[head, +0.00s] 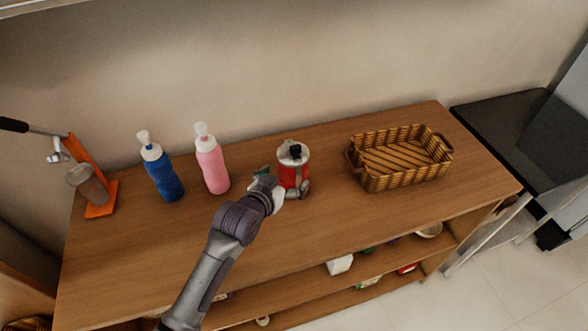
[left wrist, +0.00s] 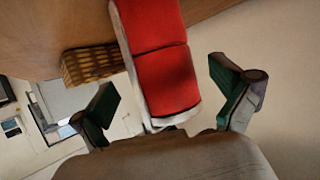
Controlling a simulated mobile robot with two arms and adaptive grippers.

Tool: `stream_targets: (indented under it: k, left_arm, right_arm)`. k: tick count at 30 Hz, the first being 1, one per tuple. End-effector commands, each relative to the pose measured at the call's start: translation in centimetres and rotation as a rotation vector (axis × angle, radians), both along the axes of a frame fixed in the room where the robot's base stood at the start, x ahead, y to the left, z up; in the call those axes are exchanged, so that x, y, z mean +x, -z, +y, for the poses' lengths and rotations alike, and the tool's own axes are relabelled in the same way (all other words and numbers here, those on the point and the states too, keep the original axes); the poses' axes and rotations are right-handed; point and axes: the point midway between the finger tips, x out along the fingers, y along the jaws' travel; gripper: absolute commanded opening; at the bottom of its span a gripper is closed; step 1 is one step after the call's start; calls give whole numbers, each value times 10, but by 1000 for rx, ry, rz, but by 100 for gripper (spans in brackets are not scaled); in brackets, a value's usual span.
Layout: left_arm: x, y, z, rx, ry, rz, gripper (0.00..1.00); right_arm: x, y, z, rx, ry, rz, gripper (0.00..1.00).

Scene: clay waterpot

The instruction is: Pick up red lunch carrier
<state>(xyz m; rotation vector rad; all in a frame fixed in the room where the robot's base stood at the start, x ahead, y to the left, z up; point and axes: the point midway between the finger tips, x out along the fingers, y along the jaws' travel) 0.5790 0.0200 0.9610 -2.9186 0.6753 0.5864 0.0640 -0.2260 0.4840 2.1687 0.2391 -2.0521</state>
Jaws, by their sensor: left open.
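The red lunch carrier (head: 293,172) stands upright on the wooden shelf top, with a pale lid and a dark piece on top. In the left wrist view, the red lunch carrier (left wrist: 166,75) fills the space ahead, between the fingers. My left gripper (head: 281,184) is at the carrier's front left side, with its fingers to either side of it. In the left wrist view my left gripper (left wrist: 168,100) is open, and gaps show between the fingers and the carrier. My right gripper does not show.
A pink bottle (head: 212,165) and a blue bottle (head: 162,174) stand left of the carrier. An orange stand (head: 101,200) is at the far left. A wicker basket (head: 400,170) sits to the right. The shelf top (head: 330,225) is clear in front.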

Motion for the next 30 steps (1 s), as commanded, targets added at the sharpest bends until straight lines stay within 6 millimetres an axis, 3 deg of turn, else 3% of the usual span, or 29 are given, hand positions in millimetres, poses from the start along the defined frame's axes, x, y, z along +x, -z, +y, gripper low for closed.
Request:
stream_targets:
  k: [3, 6, 13, 22, 30]
  left_arm:
    - [7, 1, -4, -1, 1, -1, 100]
    - [19, 5, -10, -1, 0, 0, 100]
    - [41, 18, -20, 0, 0, 0, 100]
    - [44, 20, -22, 0, 1, 0, 100]
    - [43, 20, -22, 0, 0, 0, 55]
  right_arm:
    - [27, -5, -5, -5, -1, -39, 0]
    - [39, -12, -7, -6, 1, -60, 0]
    - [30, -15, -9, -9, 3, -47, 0]
    - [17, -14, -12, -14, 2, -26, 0]
    - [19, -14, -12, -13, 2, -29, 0]
